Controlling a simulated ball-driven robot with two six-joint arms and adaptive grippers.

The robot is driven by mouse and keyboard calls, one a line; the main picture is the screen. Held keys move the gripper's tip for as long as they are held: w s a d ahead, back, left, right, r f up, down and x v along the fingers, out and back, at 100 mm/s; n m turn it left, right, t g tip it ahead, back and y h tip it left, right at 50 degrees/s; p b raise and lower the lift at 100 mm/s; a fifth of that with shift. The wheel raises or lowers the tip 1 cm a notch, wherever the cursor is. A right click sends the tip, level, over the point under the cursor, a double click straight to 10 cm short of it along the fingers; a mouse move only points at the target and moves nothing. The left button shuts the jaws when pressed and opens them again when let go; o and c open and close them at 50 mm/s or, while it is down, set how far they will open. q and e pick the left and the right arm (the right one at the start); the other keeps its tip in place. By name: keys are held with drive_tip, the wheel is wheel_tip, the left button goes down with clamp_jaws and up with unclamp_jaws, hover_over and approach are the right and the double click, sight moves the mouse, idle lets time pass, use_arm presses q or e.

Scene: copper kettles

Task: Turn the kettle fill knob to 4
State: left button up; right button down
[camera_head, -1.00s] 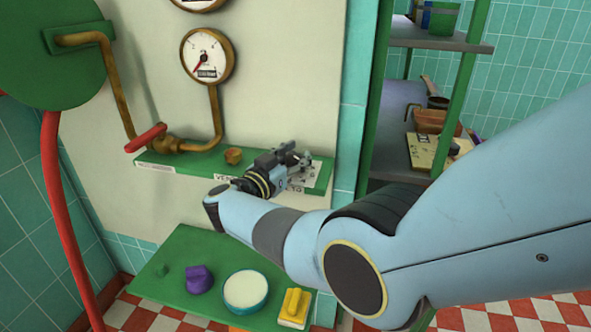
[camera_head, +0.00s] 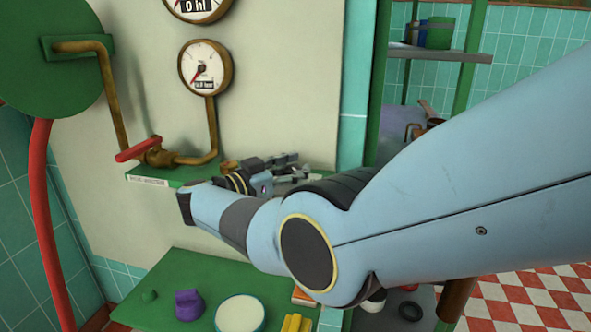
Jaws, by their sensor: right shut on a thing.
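My right gripper (camera_head: 292,168) is at the right part of the narrow green shelf (camera_head: 185,176), low on the cream panel. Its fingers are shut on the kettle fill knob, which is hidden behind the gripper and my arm. The numbers by the knob are hidden too, so its setting cannot be read. The upper gauge (camera_head: 198,5) shows 0 hl and is cut by the top edge. My left gripper is not in view.
A red lever valve (camera_head: 138,149) and brass pipe (camera_head: 110,95) are to the left, under a round pressure gauge (camera_head: 205,67). A brass fitting (camera_head: 229,166) stands close beside the gripper. A lower green table (camera_head: 180,265) holds a purple knob-like piece (camera_head: 188,304) and a white-topped round tub (camera_head: 240,314).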

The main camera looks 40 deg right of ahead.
sight(286, 173)
drive_tip(key=c, duration=1.4)
unclamp_jaws()
drive_tip(key=shift+s+a+f, duration=0.1)
drive_tip(key=shift+a+f, duration=0.1)
drive_tip(key=shift+f, duration=0.15)
drive_tip(key=o, duration=0.5)
drive_tip(key=shift+a+r, duration=0.1)
drive_tip(key=shift+r, duration=0.1)
drive_tip(key=shift+o, duration=0.5)
drive_tip(key=a, duration=0.7)
drive_tip(key=shift+s+a, duration=0.1)
drive_tip(key=shift+s, duration=0.2)
